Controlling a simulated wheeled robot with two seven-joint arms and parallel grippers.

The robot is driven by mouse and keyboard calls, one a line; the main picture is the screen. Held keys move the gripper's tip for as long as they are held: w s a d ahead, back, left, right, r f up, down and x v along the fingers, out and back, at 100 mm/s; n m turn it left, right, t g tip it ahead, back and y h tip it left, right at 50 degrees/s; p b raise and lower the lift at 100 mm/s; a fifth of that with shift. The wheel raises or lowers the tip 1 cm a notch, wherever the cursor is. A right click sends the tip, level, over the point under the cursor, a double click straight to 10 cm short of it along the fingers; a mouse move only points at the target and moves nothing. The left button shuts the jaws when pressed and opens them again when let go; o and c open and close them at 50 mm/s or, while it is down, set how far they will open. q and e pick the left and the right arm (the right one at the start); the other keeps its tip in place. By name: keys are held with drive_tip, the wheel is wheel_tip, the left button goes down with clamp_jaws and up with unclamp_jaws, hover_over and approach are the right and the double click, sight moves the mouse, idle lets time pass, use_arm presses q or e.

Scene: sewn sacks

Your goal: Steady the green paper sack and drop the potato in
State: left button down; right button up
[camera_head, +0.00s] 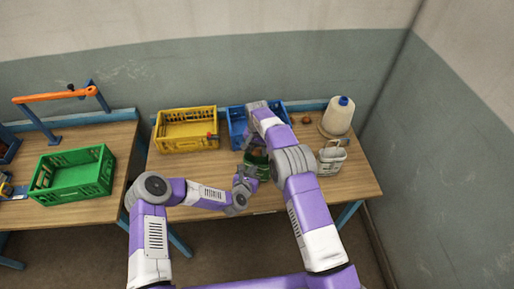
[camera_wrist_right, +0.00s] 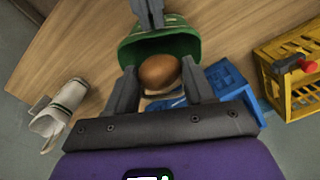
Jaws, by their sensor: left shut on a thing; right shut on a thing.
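The green paper sack (camera_head: 260,171) stands open near the front of the right-hand table, partly hidden by my arms. In the right wrist view its open mouth (camera_wrist_right: 185,44) faces the camera. My left gripper (camera_head: 244,182) is shut on the sack's rim; its fingers also show in the right wrist view (camera_wrist_right: 150,14). My right gripper (camera_wrist_right: 160,86) is shut on the brown potato (camera_wrist_right: 160,71) and holds it at the sack's mouth. In the head view my right arm mostly hides that gripper. Whether the potato touches the sack is unclear.
A yellow crate (camera_head: 186,131) and a blue crate (camera_head: 237,126) stand behind. To the right are a white sack (camera_head: 331,158), a blue-capped jug (camera_head: 338,117) and a small brown object (camera_head: 306,120). A green crate (camera_head: 74,174) is on the left-hand table.

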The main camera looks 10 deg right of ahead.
drive_tip(key=shift+f, duration=1.85)
drive_tip(key=o, duration=1)
wheel_tip(320, 180, up, 12)
drive_tip(key=shift+d+r, duration=0.1)
